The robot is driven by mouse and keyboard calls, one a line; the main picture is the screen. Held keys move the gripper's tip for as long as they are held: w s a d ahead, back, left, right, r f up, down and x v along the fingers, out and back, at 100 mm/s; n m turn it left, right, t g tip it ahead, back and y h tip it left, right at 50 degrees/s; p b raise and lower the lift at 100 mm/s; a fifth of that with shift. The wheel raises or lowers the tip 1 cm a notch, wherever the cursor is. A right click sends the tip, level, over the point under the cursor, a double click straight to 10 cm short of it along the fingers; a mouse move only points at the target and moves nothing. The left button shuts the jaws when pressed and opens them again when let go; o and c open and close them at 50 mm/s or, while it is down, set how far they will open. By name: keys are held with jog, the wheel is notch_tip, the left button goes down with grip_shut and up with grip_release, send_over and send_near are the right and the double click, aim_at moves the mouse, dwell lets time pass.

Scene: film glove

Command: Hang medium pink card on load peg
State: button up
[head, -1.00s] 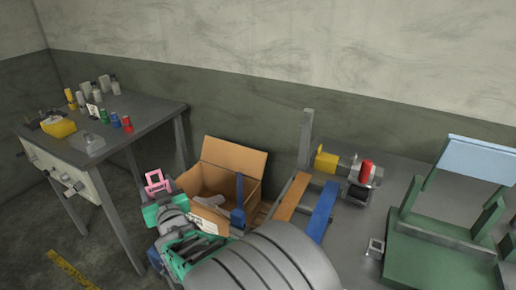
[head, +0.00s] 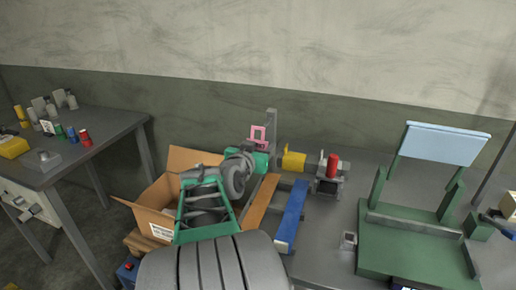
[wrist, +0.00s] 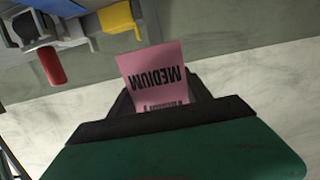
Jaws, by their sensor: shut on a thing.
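The pink card (head: 258,132) is held upright in my gripper (head: 259,148), just left of the tall grey post (head: 272,125) in the head view. A rectangular opening shows in the card there. In the wrist view the card (wrist: 155,72) shows the upside-down word MEDIUM. Its lower end is between the dark fingers of my gripper (wrist: 160,108), which are shut on it. I cannot pick out the load peg for certain; no label for it is readable. I cannot tell whether the card touches the post.
A green stand (head: 410,240) with a light blue panel is further right. An open cardboard box (head: 154,207) is left of my arm, before the left table (head: 108,130).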

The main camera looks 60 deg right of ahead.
aim_at(270, 135)
jog(key=shift+r+p+x, duration=0.2)
jog(key=shift+p+x, duration=0.25)
jog(key=shift+x, duration=0.8)
jog(key=shift+r+p+x, duration=0.15)
jog(key=shift+p+x, duration=0.3)
jog(key=shift+x, duration=0.85)
jog(key=shift+r+p+x, duration=0.2)
jog(key=shift+p+x, duration=0.25)
jog(key=shift+x, duration=0.8)
jog(key=shift+w+d+f+b, duration=0.15)
jog(key=shift+d+f+b, duration=0.25)
jog(key=shift+b, duration=0.05)
jog(key=shift+d+f+b, duration=0.2)
jog(key=shift+d+b, duration=0.2)
jog(key=shift+b, duration=0.35)
jog(key=o, duration=1.4)
jog(key=shift+c, duration=0.2)
